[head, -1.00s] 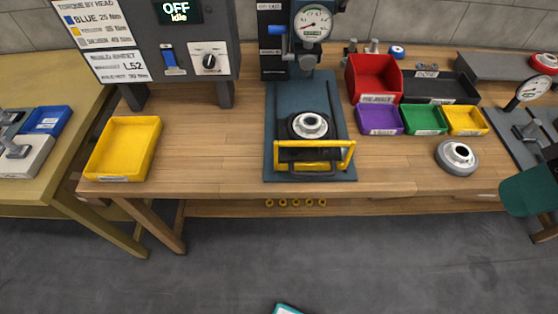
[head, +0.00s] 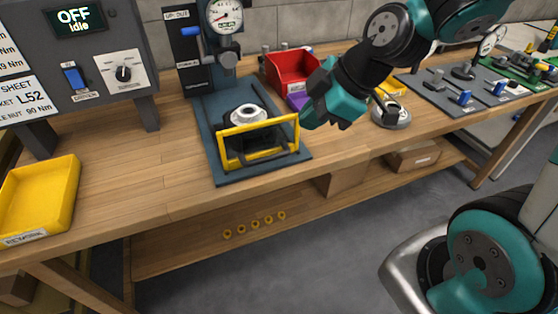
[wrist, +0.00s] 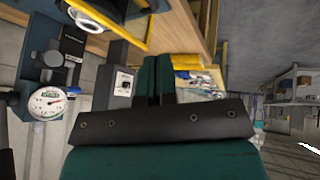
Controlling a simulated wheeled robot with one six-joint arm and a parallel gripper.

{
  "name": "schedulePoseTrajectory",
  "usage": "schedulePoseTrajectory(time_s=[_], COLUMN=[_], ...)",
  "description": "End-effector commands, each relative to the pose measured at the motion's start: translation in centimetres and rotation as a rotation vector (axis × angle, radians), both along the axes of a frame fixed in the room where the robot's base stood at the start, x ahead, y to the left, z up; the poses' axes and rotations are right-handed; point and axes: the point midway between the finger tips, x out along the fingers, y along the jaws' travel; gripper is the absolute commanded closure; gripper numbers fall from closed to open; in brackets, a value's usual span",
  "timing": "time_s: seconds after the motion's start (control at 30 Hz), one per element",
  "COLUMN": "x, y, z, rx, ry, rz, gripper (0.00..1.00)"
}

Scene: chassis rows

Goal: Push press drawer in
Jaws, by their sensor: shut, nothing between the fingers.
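The press drawer (head: 228,166) stands pulled out in front of the press column, on a dark blue base plate (head: 218,112). A grey round part (head: 248,114) sits in it, behind a yellow guard frame (head: 258,127) at the front. My gripper (head: 318,108) is to the right of the drawer and above the bench, apart from the yellow frame as far as I can tell. In the wrist view its two dark teal fingers (wrist: 157,78) are together and empty. The yellow frame (wrist: 124,36) and the round part (wrist: 58,14) show at the upper left there.
The press gauge (head: 224,16) and blue lever (head: 190,32) are behind the drawer. A red bin (head: 290,70) and a round grey part (head: 392,114) stand near my arm. A yellow tray (head: 38,200) is at left. Bare bench lies left of the base plate.

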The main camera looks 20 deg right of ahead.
Motion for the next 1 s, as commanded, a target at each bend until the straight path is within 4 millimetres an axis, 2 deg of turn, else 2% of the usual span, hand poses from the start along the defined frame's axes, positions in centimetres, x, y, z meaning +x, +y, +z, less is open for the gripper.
schedulePoseTrajectory(time_s=[0.03,0.1,0.3,0.47,0.63,0.7,0.9,1.0], x=[0.9,1.8,2.8,3.3,3.7,4.6,6.6,7.8], y=[-1.1,-2.1,-3.1,-2.7,-2.0,-1.4,0.2,0.8], z=[-2.8,-4.0,-4.8,-5.1,-6.2,-8.3,-11.7,-12.7], rx=[-0.024,-0.06,-0.105,-0.102,-0.106,-0.105,-0.106,-0.106], ry=[-0.045,-0.107,-0.173,-0.169,-0.166,-0.168,-0.17,-0.173], rz=[0.024,0.062,0.111,0.113,0.114,0.117,0.116,0.114], gripper=[1.0,1.0,1.0,1.0,1.0,1.0,1.0,1.0])
